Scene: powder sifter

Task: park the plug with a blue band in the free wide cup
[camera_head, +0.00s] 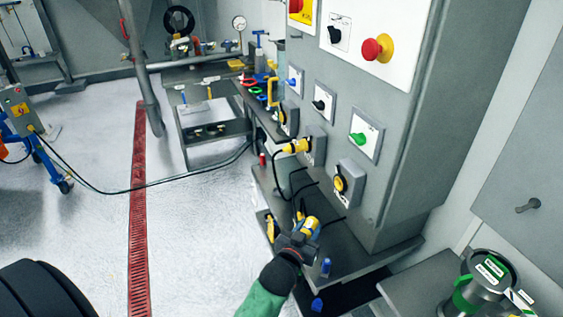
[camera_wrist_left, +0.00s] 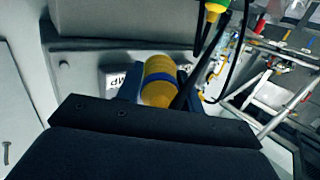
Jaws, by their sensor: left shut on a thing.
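My left gripper (camera_head: 306,236) is shut on a yellow plug with a blue band (camera_head: 311,224), low in front of the grey cabinet. In the left wrist view the same plug (camera_wrist_left: 160,80) sits between the fingers, its blue band across the middle and a dark cable beside it. I cannot make out a free wide cup for certain; the gripper and arm cover part of the dark ledge. Blue pieces (camera_head: 326,267) show on the ledge to the right of the gripper. My right gripper is not in view.
The grey cabinet (camera_head: 400,180) carries switches and a yellow-ringed socket (camera_head: 349,182). Another yellow plug (camera_head: 298,146) is at a socket above, with a hanging black cable. A lidded metal can (camera_head: 487,275) stands at lower right.

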